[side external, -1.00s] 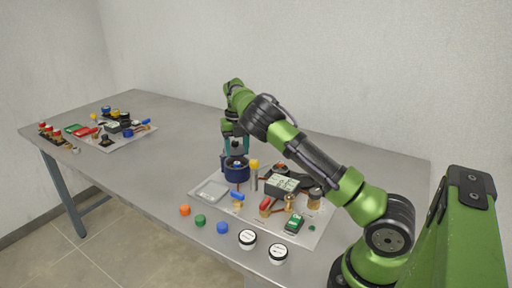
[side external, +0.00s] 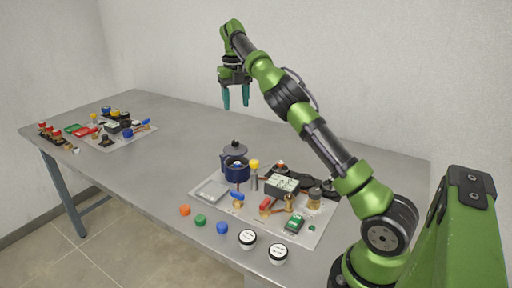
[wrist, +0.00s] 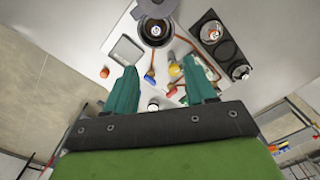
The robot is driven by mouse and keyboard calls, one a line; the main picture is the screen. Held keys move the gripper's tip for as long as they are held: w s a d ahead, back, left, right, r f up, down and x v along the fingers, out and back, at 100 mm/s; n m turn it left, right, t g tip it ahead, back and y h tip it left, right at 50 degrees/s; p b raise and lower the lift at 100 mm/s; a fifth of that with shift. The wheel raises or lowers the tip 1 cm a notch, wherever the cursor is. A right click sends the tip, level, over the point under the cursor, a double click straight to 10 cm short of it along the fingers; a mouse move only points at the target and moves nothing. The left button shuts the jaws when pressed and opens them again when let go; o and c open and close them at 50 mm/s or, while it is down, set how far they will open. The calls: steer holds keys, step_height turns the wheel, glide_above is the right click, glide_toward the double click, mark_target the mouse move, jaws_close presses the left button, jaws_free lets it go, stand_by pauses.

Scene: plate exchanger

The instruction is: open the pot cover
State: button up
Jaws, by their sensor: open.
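The cover is partly cut off at the top edge of the wrist view (wrist: 158,7). My gripper (side external: 235,103) is open and empty, high above the table behind the pot; its teal fingers also show in the wrist view (wrist: 160,68).
Coloured caps (side external: 200,220) and two white-topped jars (side external: 247,239) lie along the front edge. Another cluttered mat (side external: 143,137) lies far left. The table's middle is clear.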

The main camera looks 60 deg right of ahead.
steer(key=s+d+f+n+t, duration=0.15)
steer(key=s+d+n, duration=0.35)
steer(key=n, duration=0.7)
steer(key=s+a+n+t+y, duration=0.1)
steer(key=s+a+n, duration=0.4)
steer(key=a+n, duration=0.4)
steer(key=s+a+n+t+y, duration=0.1)
steer(key=s+a+n+t, duration=0.1)
steer(key=s+a+n, duration=0.3)
steer(key=a+n, duration=0.4)
steer(key=shift+a+n, duration=0.25)
steer(key=shift+n, duration=0.05)
